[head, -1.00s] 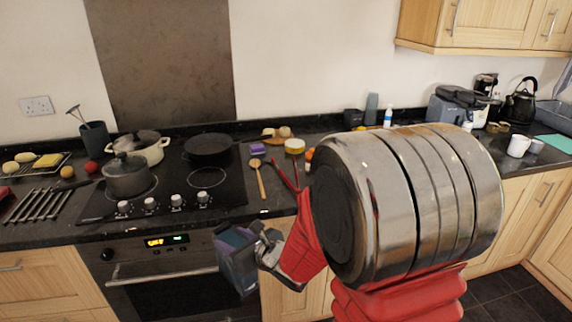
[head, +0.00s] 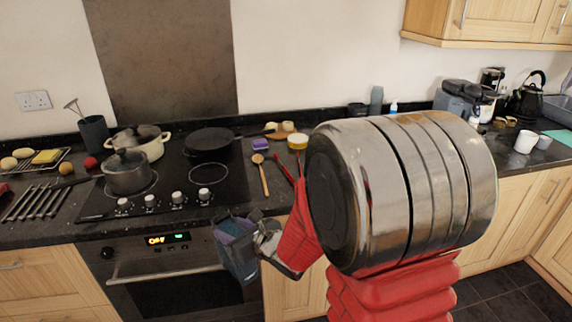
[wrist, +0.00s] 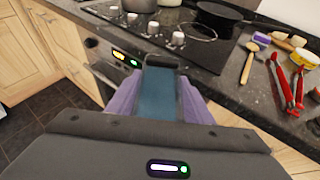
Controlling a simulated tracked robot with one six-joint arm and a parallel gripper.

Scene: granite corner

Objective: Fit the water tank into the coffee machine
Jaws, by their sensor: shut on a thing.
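My gripper (head: 236,246) is in front of the oven, just below the counter's front edge. It is shut on the water tank, a bluish piece with a dark top end. In the wrist view the tank (wrist: 159,92) stands between the two purple finger pads of my gripper (wrist: 160,98). In the head view the gripper mostly hides the tank. A grey and black machine (head: 456,98), which looks like the coffee machine, stands at the back right of the counter. My arm partly covers it, so its tank slot cannot be made out.
The hob holds a saucepan (head: 127,172), a cream pot (head: 150,140) and a black pan (head: 210,140). A wooden spoon (head: 260,175) and red tongs (wrist: 290,88) lie right of the hob. A black kettle (head: 526,97) and white mug (head: 526,141) stand at the right.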

